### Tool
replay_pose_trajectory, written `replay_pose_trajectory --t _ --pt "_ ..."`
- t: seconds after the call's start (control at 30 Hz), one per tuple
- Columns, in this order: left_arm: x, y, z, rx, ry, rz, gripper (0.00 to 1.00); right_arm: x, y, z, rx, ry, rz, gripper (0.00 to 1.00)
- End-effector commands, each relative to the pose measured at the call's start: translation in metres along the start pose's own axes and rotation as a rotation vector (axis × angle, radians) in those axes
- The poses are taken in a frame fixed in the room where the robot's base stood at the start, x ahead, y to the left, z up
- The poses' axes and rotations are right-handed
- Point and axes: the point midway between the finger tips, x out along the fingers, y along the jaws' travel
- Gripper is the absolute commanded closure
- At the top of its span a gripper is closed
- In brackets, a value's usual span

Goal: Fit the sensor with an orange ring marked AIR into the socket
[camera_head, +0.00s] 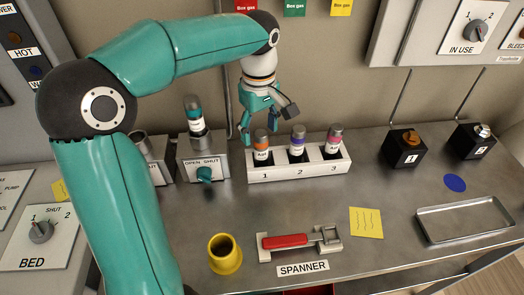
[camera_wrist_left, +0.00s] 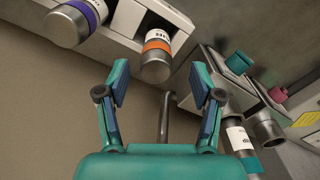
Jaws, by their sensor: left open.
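The sensor with an orange ring (camera_head: 261,150) stands upright in slot 1 of the white rack (camera_head: 300,173). Its label is too small to read surely in the head view. It also shows in the wrist view (camera_wrist_left: 157,55), ahead of the fingers. My left gripper (camera_head: 259,128) is open and empty, pointing down just behind and above this sensor, apart from it. It also shows in the wrist view (camera_wrist_left: 159,80). An open-topped socket (camera_head: 141,139) stands at left, partly hidden by my arm; it looks empty. My right gripper is not in view.
Sensors with purple (camera_head: 298,143) and pink (camera_head: 334,142) rings fill slots 2 and 3. A teal-ringed sensor (camera_head: 194,116) stands in the OPEN/SHUT socket block (camera_head: 216,164). A yellow cup (camera_head: 224,255), a red-handled spanner (camera_head: 284,241) and a tray (camera_head: 465,238) sit in front.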

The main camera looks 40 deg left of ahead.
Motion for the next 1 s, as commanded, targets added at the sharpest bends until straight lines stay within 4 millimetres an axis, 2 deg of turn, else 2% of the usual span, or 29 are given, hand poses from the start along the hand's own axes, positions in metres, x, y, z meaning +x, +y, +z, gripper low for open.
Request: replay_pose_trajectory --t 0.1,0.37,0.7,0.97,1.0 --pt "0.018 0.001 0.0 0.001 0.0 -0.001 0.34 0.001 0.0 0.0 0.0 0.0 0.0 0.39" --pt "0.033 0.003 0.002 0.004 0.0 -0.002 0.34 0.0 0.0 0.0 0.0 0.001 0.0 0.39" --pt "0.075 0.008 0.003 0.004 0.0 -0.002 0.34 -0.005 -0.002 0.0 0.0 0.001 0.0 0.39" --pt "0.079 0.008 0.003 0.004 0.001 0.001 0.34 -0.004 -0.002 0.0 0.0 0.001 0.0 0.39" --pt "0.078 0.008 0.003 0.004 0.001 0.001 0.39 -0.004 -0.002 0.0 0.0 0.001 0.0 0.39"
